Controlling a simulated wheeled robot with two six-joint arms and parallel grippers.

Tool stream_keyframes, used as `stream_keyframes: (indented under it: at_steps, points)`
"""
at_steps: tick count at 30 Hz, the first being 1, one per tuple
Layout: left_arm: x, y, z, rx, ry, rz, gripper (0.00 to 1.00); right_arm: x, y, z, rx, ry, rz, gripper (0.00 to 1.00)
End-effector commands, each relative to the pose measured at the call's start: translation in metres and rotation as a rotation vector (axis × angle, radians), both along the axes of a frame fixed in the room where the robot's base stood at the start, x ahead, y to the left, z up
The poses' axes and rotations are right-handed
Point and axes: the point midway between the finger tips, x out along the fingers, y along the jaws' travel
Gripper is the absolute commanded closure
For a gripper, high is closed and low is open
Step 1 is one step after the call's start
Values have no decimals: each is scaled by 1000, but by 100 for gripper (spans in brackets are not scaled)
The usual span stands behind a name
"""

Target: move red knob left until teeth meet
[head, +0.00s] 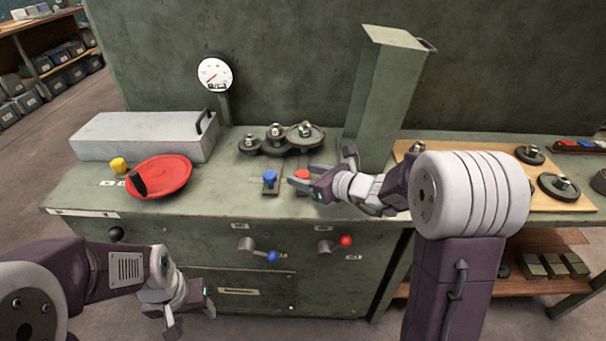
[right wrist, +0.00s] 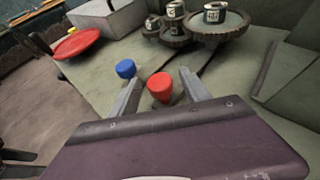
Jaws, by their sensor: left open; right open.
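The red knob (head: 302,174) stands on the bench top, just right of a blue knob (head: 270,178). My right gripper (head: 305,178) is open at the red knob. In the right wrist view the red knob (right wrist: 160,87) sits between the two spread fingers, and the blue knob (right wrist: 126,69) is outside the left finger. Whether a finger touches the red knob I cannot tell. Toothed gears (head: 305,137) stand behind the knobs; they also show in the right wrist view (right wrist: 222,25). Whether all their teeth meet is unclear. My left gripper (head: 188,316) is open and empty, low before the cabinet.
A red dish (head: 165,178), a yellow knob (head: 118,165) and a grey box (head: 140,135) are on the left. A tall green column (head: 383,95) rises behind my right gripper. Levers with blue (head: 272,256) and red (head: 346,240) balls are on the cabinet front.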

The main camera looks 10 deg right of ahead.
Motion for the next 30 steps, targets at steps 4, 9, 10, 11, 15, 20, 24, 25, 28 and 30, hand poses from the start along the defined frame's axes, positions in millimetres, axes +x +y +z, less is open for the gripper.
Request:
stream_keyframes:
  at_steps: [4,9,10,11,15,20,24,25,28,30]
  points:
    - [0,0,10,0,0,0,43,-27,-18,17,0,-2,-5,45]
    - [0,0,17,0,0,0,43,-52,-33,28,-1,0,-4,45]
    - [0,0,17,0,0,0,43,-54,-35,29,0,-1,-4,45]
    - [0,0,18,0,0,0,43,-57,-36,30,0,-1,-3,45]
    - [0,0,18,0,0,0,43,-62,-38,30,0,1,-1,45]
    - [0,0,17,0,0,0,43,-62,-38,30,1,0,0,45]
    - [0,0,17,0,0,0,43,-61,-38,30,1,0,0,45]
    - [0,0,17,0,0,0,43,-61,-38,30,1,0,0,45]
    - [0,0,17,0,0,0,43,-62,-29,30,-1,0,22,45]
    - [0,0,17,0,0,0,43,-65,-3,34,-3,-9,84,45]
